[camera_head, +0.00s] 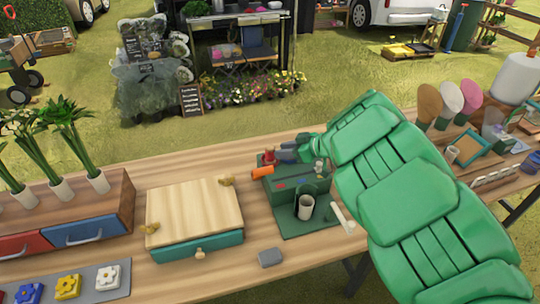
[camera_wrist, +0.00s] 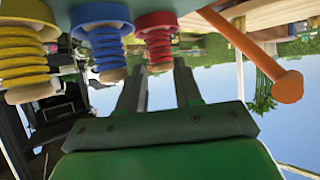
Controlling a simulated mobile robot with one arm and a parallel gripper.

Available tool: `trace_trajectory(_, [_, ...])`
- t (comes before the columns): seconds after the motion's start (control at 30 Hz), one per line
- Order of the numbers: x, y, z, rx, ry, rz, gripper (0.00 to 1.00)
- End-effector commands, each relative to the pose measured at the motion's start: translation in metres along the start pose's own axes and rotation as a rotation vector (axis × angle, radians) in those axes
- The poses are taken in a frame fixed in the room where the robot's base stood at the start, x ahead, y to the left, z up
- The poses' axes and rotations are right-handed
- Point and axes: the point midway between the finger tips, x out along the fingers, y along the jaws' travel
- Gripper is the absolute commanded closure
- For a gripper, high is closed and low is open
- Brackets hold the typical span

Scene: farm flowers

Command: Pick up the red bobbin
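The red bobbin (camera_wrist: 158,45) has ridged red thread and a wooden end in the wrist view. It lies just beyond and between the two fingertips of my gripper (camera_wrist: 160,72). The fingers are apart, with a visible gap between them. I cannot tell whether the tips overlap the bobbin's sides. In the head view the red bobbin (camera_head: 269,157) shows small at the far side of the table, by the tip of my gripper (camera_head: 279,156). A blue bobbin (camera_wrist: 107,50) and a yellow bobbin (camera_wrist: 23,60) stand beside it in the wrist view.
An orange handle (camera_wrist: 285,82) extends close by the fingers. In the head view, a green box (camera_head: 300,187) with a pale cup (camera_head: 306,206) stands beneath my arm. A wooden-topped box (camera_head: 194,211) is to the left.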

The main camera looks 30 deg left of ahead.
Motion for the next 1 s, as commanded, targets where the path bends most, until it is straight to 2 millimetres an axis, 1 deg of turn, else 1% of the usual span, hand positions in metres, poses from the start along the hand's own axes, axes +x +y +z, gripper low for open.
trace_trajectory(0.17, [0.013, -0.001, 0.002, -0.001, -0.002, 0.0, 0.66])
trace_trajectory(0.43, [0.046, -0.002, 0.004, -0.002, 0.001, -0.003, 0.66])
trace_trajectory(0.53, [0.051, -0.002, 0.004, -0.002, 0.0, -0.001, 0.66])
trace_trajectory(0.73, [0.05, -0.001, 0.004, -0.002, -0.001, 0.001, 0.66])
trace_trajectory(0.77, [0.05, -0.001, 0.004, -0.002, -0.001, 0.001, 0.69])
trace_trajectory(0.8, [0.05, -0.001, 0.004, -0.002, -0.001, 0.001, 0.75])
trace_trajectory(0.97, [0.05, -0.001, 0.004, -0.002, -0.001, 0.001, 1.0])
trace_trajectory(1.0, [0.05, -0.001, 0.004, -0.001, -0.001, 0.001, 1.0])
